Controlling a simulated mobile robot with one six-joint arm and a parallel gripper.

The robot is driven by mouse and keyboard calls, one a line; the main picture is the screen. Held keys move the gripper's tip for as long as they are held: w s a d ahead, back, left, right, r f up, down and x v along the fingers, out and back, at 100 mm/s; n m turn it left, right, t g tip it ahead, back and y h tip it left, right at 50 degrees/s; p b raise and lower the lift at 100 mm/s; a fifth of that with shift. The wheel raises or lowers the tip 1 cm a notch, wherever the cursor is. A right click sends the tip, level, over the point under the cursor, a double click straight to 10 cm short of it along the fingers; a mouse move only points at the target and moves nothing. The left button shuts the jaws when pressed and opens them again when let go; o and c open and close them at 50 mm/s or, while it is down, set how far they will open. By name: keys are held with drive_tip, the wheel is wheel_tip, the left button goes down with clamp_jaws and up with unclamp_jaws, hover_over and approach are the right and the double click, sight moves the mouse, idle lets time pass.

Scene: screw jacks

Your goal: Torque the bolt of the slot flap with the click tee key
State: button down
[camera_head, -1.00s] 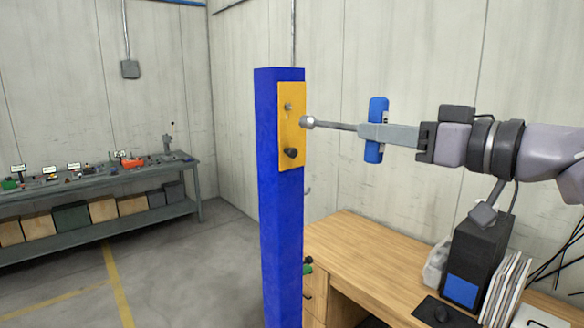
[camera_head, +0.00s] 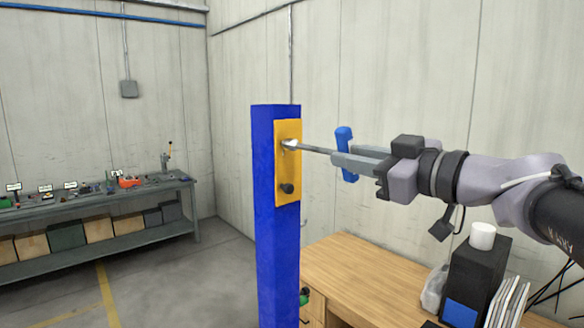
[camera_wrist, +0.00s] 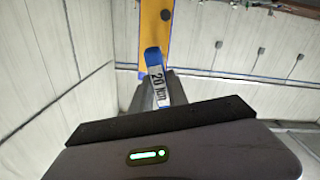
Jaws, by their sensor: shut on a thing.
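The slot flap is a yellow plate (camera_head: 288,165) on the upper face of a blue post (camera_head: 277,240). A dark round knob (camera_head: 287,189) sits low on the plate. My gripper (camera_head: 350,163) is shut on the click tee key (camera_head: 344,140) at its blue cross handle. The key's grey shaft points left, and its socket end (camera_head: 290,145) is at the upper bolt, which it hides. I cannot tell whether the socket is fully seated. In the wrist view, the blue handle (camera_wrist: 152,60) carries a "20 Nm" label, with the yellow plate (camera_wrist: 154,22) beyond it.
A wooden desk (camera_head: 350,265) with a black box (camera_head: 472,270) and upright folders stands below my arm. A grey workbench (camera_head: 100,195) with several tools and boxes stands along the left wall. The floor between bench and post is clear.

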drive_tip(key=n+b, duration=0.1)
drive_tip(key=b, duration=0.2)
drive_tip(key=f+n+b, duration=0.1)
drive_tip(key=n+b, duration=0.1)
drive_tip(key=b, duration=0.1)
drive_tip(key=shift+b, duration=0.3)
drive_tip(key=shift+r+n+b, duration=0.2)
drive_tip(key=shift+n+b, duration=0.6)
drive_tip(key=shift+b, duration=0.25)
drive_tip(key=shift+r+n+b, duration=0.3)
drive_tip(key=shift+n, duration=0.1)
drive_tip(key=shift+w+a, duration=0.45)
drive_tip(key=shift+w, duration=0.15)
